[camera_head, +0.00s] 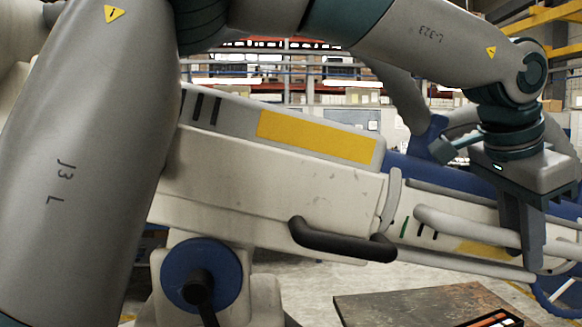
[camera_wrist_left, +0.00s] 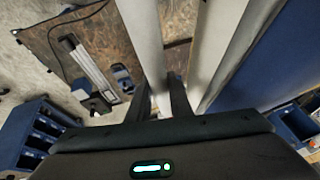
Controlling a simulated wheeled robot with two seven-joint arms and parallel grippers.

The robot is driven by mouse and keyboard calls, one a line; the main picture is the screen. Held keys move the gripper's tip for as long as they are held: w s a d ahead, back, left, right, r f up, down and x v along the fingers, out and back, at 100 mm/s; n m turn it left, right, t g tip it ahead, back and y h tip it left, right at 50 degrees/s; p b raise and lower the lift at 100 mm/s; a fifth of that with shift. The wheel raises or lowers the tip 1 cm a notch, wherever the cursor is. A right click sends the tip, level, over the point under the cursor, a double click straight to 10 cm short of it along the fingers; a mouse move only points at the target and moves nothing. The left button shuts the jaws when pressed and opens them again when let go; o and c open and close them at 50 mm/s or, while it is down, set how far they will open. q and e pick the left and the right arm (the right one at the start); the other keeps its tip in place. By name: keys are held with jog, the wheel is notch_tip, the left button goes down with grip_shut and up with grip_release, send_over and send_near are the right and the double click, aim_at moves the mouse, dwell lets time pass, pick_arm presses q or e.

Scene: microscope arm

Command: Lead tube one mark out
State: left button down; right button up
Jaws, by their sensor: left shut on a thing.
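The big beige arm body (camera_head: 270,190) slopes across the head view, with a yellow label and dark stripes on top. From its right end a narrower pale section (camera_head: 455,238), which looks like the lead tube, comes out; a green mark and black marks show by the collar (camera_head: 391,200). A pale bar (camera_head: 470,225) runs along this section. My left gripper (camera_head: 522,245) reaches down over the bar at the right and is shut on it. In the left wrist view a pale bar (camera_wrist_left: 143,40) passes between the fingers (camera_wrist_left: 160,98). My right gripper is not in view.
A black handle (camera_head: 340,241) and a blue knob (camera_head: 202,275) sit on the body's near side. A brown table (camera_head: 400,308) stands below, with an orange-and-black tray (camera_head: 495,320). A blue bin rack (camera_wrist_left: 35,135) shows in the wrist view. My left arm covers the upper left.

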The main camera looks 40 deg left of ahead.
pick_arm(q)
jog(key=shift+w+d, duration=0.15)
jog(key=shift+w+d+f, duration=0.15)
jog(key=shift+w+d, duration=0.3)
jog(key=shift+w+d+f, duration=0.1)
jog(key=shift+w+d, duration=0.2)
dwell(0.4)
jog(key=c, duration=1)
grip_release()
jog(key=shift+c, duration=0.2)
jog(key=shift+o, duration=1.2)
jog(key=shift+d, duration=0.1)
jog(key=shift+r, duration=0.2)
